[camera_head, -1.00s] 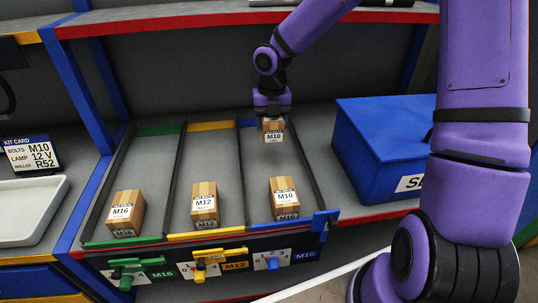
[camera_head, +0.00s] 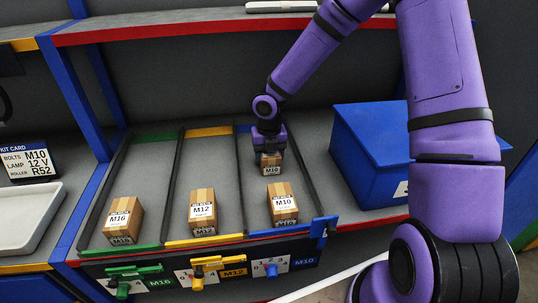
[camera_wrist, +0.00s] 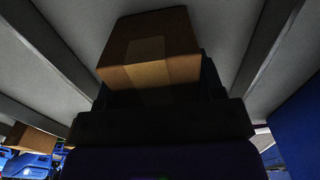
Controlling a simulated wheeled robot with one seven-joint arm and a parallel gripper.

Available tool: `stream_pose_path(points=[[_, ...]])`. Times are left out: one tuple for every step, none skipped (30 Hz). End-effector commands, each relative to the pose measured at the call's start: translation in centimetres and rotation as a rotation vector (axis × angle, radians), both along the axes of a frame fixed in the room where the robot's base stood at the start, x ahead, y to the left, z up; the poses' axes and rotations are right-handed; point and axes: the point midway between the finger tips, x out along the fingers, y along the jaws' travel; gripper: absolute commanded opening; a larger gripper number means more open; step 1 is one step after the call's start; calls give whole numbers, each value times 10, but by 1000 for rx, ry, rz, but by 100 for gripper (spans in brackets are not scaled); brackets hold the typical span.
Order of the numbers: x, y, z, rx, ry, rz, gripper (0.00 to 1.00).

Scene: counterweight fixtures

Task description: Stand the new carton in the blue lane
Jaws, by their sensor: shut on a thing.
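My gripper (camera_head: 269,150) is shut on a brown carton labelled M10 (camera_head: 271,165) over the rear half of the blue lane (camera_head: 256,190). The held carton looks upright; I cannot tell whether its base touches the lane floor. In the wrist view the carton (camera_wrist: 150,48) shows large, with tape across it. Another M10 carton (camera_head: 283,205) stands at the front of the same lane, against the blue end, with a small gap behind it.
An M12 carton (camera_head: 202,212) stands at the front of the yellow lane and an M16 carton (camera_head: 123,220) in the green lane. Dark dividers flank the lanes. A blue box (camera_head: 370,140) stands to the right. A red-edged shelf (camera_head: 200,30) runs above. Colored levers sit below the lanes.

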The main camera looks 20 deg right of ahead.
Motion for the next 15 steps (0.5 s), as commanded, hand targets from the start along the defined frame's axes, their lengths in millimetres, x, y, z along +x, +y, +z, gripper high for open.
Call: stream_pose_path(points=[[0,0,1,0,-1,0,25],[0,0,1,0,-1,0,25],[0,0,1,0,-1,0,25],[0,0,1,0,-1,-1,25],[0,0,1,0,-1,0,25],[0,0,0,0,-1,0,25],[0,0,-1,0,-1,0,25],[0,0,-2,0,-1,0,25],[0,0,-2,0,-1,-1,68],[0,0,-2,0,-1,-1,75],[0,0,-2,0,0,-1,82],[0,0,-2,0,0,-1,87],[0,0,-2,0,0,-1,87],[0,0,-2,0,0,-1,87],[0,0,-2,0,0,-1,87]])
